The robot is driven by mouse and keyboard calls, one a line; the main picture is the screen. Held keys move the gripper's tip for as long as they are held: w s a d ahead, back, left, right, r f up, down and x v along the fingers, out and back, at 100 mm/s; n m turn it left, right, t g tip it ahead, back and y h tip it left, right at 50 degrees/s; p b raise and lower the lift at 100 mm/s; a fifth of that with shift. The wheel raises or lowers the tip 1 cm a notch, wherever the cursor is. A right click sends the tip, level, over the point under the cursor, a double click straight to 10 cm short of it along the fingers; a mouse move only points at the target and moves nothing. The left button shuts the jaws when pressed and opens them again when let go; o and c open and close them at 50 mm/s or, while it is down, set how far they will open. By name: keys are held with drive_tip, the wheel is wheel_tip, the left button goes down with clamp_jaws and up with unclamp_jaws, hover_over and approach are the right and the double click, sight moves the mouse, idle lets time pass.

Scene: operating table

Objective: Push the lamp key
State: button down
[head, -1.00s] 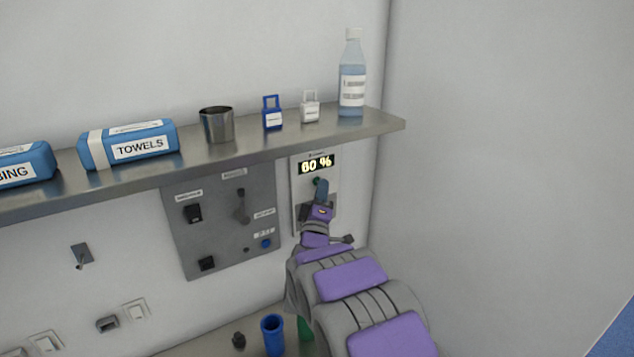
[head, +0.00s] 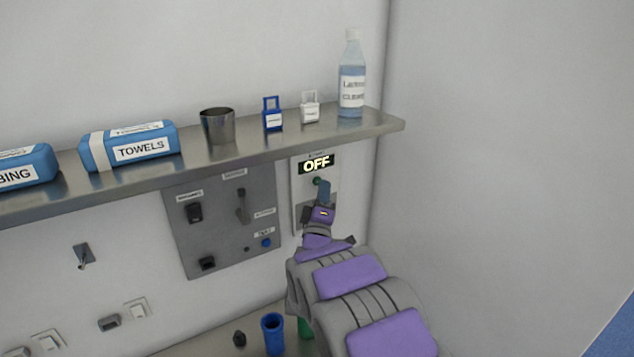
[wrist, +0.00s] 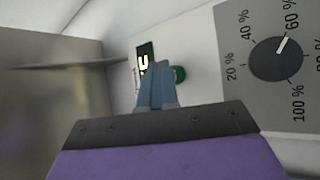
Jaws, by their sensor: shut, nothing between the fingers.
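The lamp panel (head: 299,200) is on the wall below the shelf's right end. Its display (head: 316,164) reads OFF. A round green key (wrist: 179,74) sits just below the display and also shows in the head view (head: 317,181), partly hidden by my fingers. My gripper (head: 323,186) is shut and empty, its blue fingertips at the green key. In the wrist view the fingertips (wrist: 154,70) lie right beside the key; I cannot tell whether they touch it. A dial (wrist: 282,58) with percent marks points near 60 %.
A metal shelf (head: 243,146) juts out above the panel, with towels (head: 140,147), a steel cup (head: 217,126), two padlocks and a bottle (head: 351,80). A grey switch panel (head: 222,225) is to the left. A blue cup (head: 272,335) stands below.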

drive_tip(key=s+d, duration=0.3)
drive_tip(key=s, duration=0.2)
drive_tip(key=shift+d+p, duration=0.2)
drive_tip(key=shift+p, duration=0.1)
idle(0.5)
